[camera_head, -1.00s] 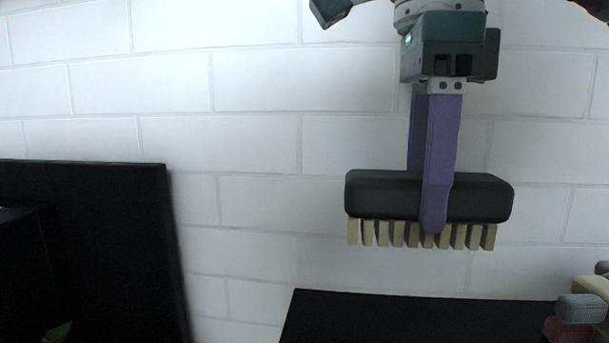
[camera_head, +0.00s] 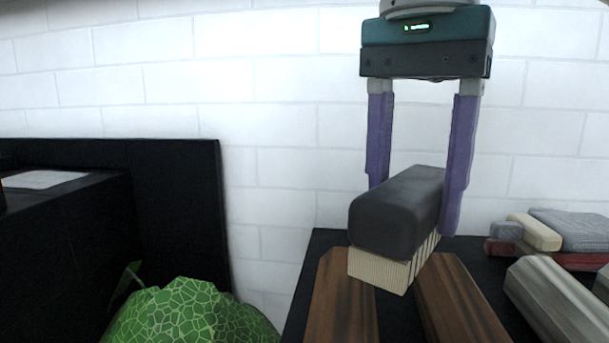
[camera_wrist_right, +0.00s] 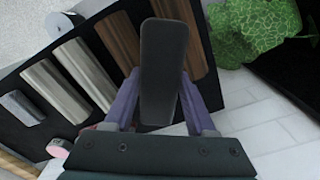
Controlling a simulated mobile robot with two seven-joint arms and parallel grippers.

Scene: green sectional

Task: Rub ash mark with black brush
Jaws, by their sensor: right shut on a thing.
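The black brush (camera_head: 398,208) has a dark rounded back and pale bristles (camera_head: 383,268) pointing down. My right gripper (camera_head: 413,208) is shut on it, with one purple finger on each side of the back. The brush is over the black table, in front of the gap between two brown wooden bars. I cannot tell whether the bristles touch anything. In the right wrist view the brush back (camera_wrist_right: 163,75) hangs between the fingers and hides part of the table. I cannot make out an ash mark in either view. My left gripper is not in view.
A black table (camera_head: 325,245) holds brown bars (camera_head: 342,305) (camera_head: 460,300), grey bars (camera_head: 560,300) and a stack of cloth-like items (camera_head: 570,230). A dark cabinet (camera_head: 175,220) and white brick wall (camera_head: 280,90) lie behind.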

